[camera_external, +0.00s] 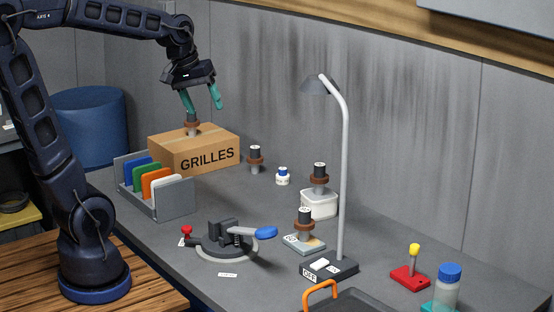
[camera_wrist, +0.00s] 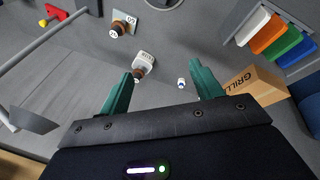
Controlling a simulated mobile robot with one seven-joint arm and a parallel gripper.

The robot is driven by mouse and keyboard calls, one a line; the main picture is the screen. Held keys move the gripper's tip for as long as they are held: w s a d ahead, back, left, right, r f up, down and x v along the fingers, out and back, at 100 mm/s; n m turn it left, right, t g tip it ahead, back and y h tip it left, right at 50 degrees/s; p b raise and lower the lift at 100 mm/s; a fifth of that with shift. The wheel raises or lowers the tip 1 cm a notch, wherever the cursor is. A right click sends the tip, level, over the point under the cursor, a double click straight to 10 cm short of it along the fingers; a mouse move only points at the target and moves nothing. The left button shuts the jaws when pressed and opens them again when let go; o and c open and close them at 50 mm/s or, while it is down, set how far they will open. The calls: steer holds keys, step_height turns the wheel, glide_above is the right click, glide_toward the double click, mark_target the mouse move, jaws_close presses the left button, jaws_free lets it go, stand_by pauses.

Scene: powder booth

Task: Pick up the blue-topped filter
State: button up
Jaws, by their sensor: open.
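Several dark filters with brown collars stand about; I cannot make out a blue top on any of them. One filter (camera_external: 192,126) stands on the cardboard box (camera_external: 172,158) marked GRILLES, just below my gripper. Another filter (camera_external: 255,160) stands on the bench right of the box. A third filter (camera_external: 320,177) is on a white container (camera_external: 319,206), and one more filter (camera_external: 305,221) is on a small plate (camera_external: 291,244). My gripper (camera_external: 202,106) is open and empty, its green fingers pointing down above the box. The fingers also show in the wrist view (camera_wrist: 164,78).
A small white bottle (camera_external: 282,178) with a blue cap stands mid-bench. A lamp (camera_external: 345,170), a clamp with a blue handle (camera_external: 264,233), a red joystick (camera_external: 410,276) and a blue-lidded jar (camera_external: 446,292) stand nearer. A rack (camera_external: 176,205) of coloured plates is before the box.

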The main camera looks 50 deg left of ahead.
steer(key=w+a+f+n, duration=0.1)
steer(key=w+a+n, duration=0.15)
steer(key=w, duration=0.35)
steer(key=w+a+f+n, duration=0.1)
steer(key=w+n, duration=0.2)
steer(key=w, duration=0.3)
steer(key=n+h, duration=0.2)
steer(key=n, duration=1.3)
glide_above(280, 168)
steer(key=s+a, duration=0.3)
step_height(280, 168, down, 24)
steer(key=shift+g, duration=0.4)
steer(key=x, duration=0.5)
steer(key=shift+w+d+f, duration=0.15)
steer(key=shift+w+f, duration=0.05)
steer(key=shift+w, duration=0.15)
steer(key=shift+x, duration=2.6)
steer(key=shift+d, duration=0.15)
steer(key=shift+c, duration=0.5)
steer(key=c, duration=1)
